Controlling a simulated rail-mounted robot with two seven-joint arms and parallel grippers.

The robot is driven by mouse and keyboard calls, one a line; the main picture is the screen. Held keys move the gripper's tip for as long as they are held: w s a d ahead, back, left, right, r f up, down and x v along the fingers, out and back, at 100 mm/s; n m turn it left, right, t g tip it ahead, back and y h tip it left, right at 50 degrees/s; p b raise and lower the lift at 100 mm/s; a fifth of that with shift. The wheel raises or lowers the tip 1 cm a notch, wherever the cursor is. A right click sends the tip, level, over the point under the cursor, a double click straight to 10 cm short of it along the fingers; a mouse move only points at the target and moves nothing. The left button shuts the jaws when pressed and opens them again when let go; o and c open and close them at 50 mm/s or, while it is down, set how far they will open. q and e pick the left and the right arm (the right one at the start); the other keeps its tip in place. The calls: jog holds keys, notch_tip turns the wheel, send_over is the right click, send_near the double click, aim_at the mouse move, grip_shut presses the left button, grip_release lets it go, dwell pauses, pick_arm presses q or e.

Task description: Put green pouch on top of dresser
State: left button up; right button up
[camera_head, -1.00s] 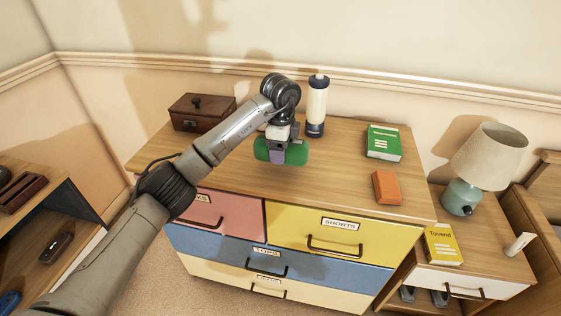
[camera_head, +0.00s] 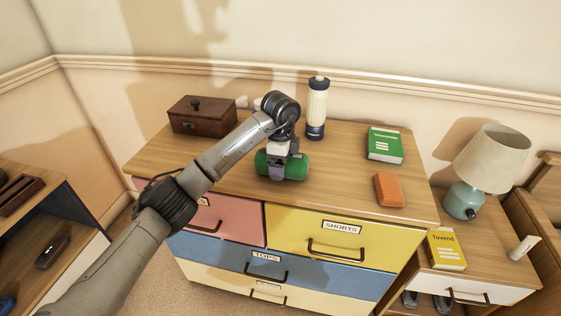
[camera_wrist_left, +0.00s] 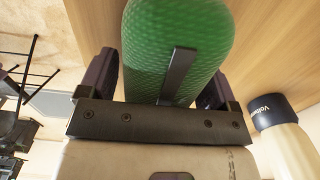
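The green pouch (camera_head: 293,167) is a rounded green roll at the dresser top, in the middle of the head view. My left gripper (camera_head: 279,170) is around it, with a finger on each side in the left wrist view (camera_wrist_left: 158,88). The pouch also fills the top middle of the left wrist view (camera_wrist_left: 172,40). The dresser (camera_head: 235,170) has a wooden top with pink, yellow and blue drawers below. The pouch is at or just above the wood; I cannot tell whether it touches. My right gripper is not in view.
A brown box (camera_head: 202,115) stands at the back left of the dresser top and a bottle (camera_head: 317,108) behind the pouch. A green book (camera_head: 384,145) and an orange block (camera_head: 388,189) lie to the right. A lamp (camera_head: 480,170) stands on the nightstand. Wood is clear left of the pouch.

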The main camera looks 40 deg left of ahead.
pick_arm(q)
jog(key=shift+o, duration=0.5)
jog(key=shift+r, duration=0.1)
jog(key=shift+r, duration=0.35)
notch_tip(320, 180, up, 10)
jog(key=p, duration=0.4)
jog(key=shift+r+p, duration=0.5)
jog(key=shift+r, duration=0.25)
